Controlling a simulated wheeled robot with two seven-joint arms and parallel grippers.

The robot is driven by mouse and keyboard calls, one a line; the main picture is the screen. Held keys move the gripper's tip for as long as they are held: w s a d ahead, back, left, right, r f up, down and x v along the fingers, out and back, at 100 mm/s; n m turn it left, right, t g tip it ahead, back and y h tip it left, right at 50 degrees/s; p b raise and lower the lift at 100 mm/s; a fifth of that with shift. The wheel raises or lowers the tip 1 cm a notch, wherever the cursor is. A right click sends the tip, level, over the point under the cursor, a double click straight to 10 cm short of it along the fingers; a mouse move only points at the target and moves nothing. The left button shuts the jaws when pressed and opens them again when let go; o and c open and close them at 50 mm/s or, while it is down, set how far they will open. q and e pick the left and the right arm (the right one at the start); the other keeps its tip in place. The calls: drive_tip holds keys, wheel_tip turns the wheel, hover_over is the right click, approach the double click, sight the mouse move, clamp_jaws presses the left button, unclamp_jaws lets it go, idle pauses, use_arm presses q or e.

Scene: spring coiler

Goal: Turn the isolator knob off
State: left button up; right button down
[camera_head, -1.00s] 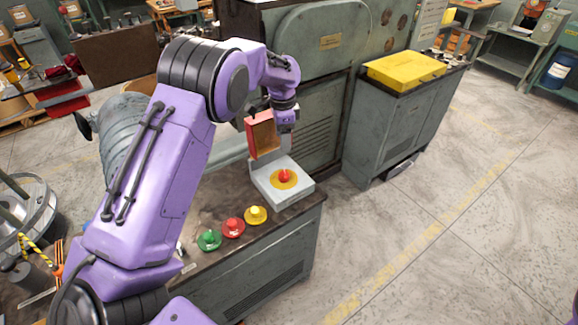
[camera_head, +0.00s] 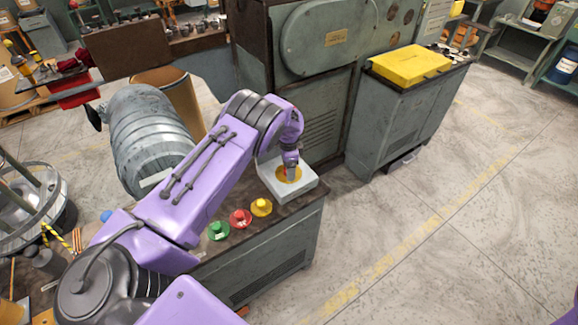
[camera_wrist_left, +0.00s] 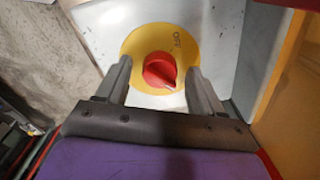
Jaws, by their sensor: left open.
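The red isolator knob (camera_wrist_left: 160,72) sits on a round yellow plate (camera_wrist_left: 130,45) on a pale grey box (camera_head: 309,185). The yellow plate also shows in the head view (camera_head: 282,175), where my gripper mostly hides the knob. The plate carries the letters "OFF" at its upper right in the wrist view. A white mark on the knob faces the lower right there. My left gripper (camera_head: 291,168) points down over the knob. In the wrist view my left gripper (camera_wrist_left: 159,65) is open, one finger on each side of the knob. Contact cannot be told. My right gripper is not seen.
A cover panel with a red edge (camera_wrist_left: 292,95) stands beside the box in the wrist view. Green (camera_head: 218,230), red (camera_head: 240,218) and yellow (camera_head: 261,207) buttons sit on the bench in front. A grey machine (camera_head: 325,80) stands behind. The floor at right is clear.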

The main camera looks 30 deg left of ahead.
use_arm(q)
drive_tip(key=c, duration=1.1)
drive_tip(key=shift+o, duration=0.2)
drive_tip(key=shift+f+n+b, duration=0.1)
drive_tip(key=shift+n+b, duration=0.85)
drive_tip(key=shift+n, duration=0.35)
drive_tip(key=n+b, duration=0.1)
drive_tip(key=n, duration=0.1)
drive_tip(key=shift+n, duration=0.3)
drive_tip(key=n, duration=0.2)
drive_tip(key=shift+n+b, duration=0.3)
drive_tip(key=shift+n, duration=0.1)
drive_tip(key=n, duration=0.3)
drive_tip(key=shift+n, duration=0.3)
drive_tip(key=n, duration=0.6)
drive_tip(key=shift+n, duration=0.3)
